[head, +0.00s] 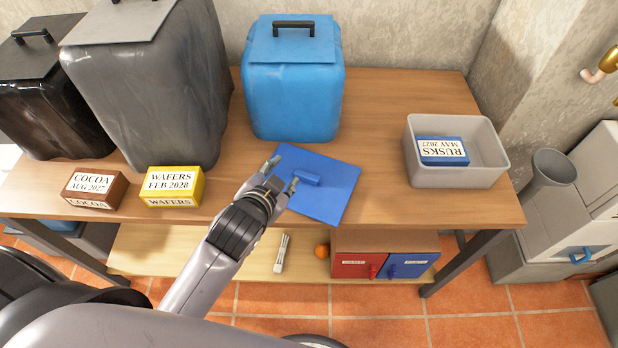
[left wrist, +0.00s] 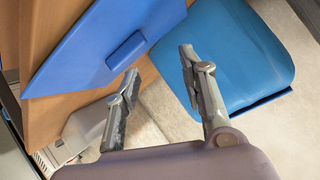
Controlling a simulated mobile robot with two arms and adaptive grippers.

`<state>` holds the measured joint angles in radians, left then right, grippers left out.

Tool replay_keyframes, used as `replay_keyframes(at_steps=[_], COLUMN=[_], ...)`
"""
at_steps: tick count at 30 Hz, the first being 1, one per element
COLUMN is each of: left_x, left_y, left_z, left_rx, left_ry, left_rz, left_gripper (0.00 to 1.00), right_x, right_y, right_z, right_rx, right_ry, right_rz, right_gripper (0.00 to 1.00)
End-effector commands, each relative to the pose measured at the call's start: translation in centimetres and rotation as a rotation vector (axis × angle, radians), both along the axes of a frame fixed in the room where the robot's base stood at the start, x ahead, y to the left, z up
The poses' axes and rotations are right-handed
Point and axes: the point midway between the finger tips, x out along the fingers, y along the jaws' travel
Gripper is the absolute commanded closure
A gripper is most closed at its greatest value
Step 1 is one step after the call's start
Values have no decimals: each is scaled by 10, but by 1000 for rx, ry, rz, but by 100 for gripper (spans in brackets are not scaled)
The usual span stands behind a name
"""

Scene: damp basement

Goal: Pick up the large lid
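A flat blue lid (head: 337,198) with a blue bar handle (head: 306,177) lies on the wooden table, close to its front edge. The lid also shows at the upper left of the left wrist view (left wrist: 85,62), with its handle (left wrist: 127,50). My left gripper (head: 283,173) is open and empty at the lid's left side. In the left wrist view its fingers (left wrist: 158,66) are spread apart, and the handle is beside one fingertip, not between the fingers. I cannot tell the exact height above the lid. My right gripper is not in view.
A blue container (head: 293,88) with a black-handled lid stands behind. A grey container (head: 150,85) and black container (head: 50,100) stand left. Cocoa (head: 95,187) and wafers (head: 173,186) boxes sit in front. A grey bin (head: 485,178) holds a rusks box (head: 441,150). Table between lid and bin is clear.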

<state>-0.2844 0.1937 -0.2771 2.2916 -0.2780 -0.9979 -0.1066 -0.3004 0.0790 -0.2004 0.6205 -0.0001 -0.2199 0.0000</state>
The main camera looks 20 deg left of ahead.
Motion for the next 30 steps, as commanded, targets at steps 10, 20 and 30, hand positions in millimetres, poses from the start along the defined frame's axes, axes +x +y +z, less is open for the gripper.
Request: replay_keyframes(at_steps=[10, 20, 30], left_x=[77, -21, 6], left_y=[-129, -272, -174], left_z=[234, 256, 113], left_rx=[528, 1269, -1324], left_ry=[-1028, -1916, 1333], left_rz=[-479, -1209, 1676], left_gripper=[62, 62, 62], right_x=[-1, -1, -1], right_y=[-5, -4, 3], right_z=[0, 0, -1], right_rx=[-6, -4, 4], right_ry=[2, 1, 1], right_rz=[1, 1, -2], right_gripper=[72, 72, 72])
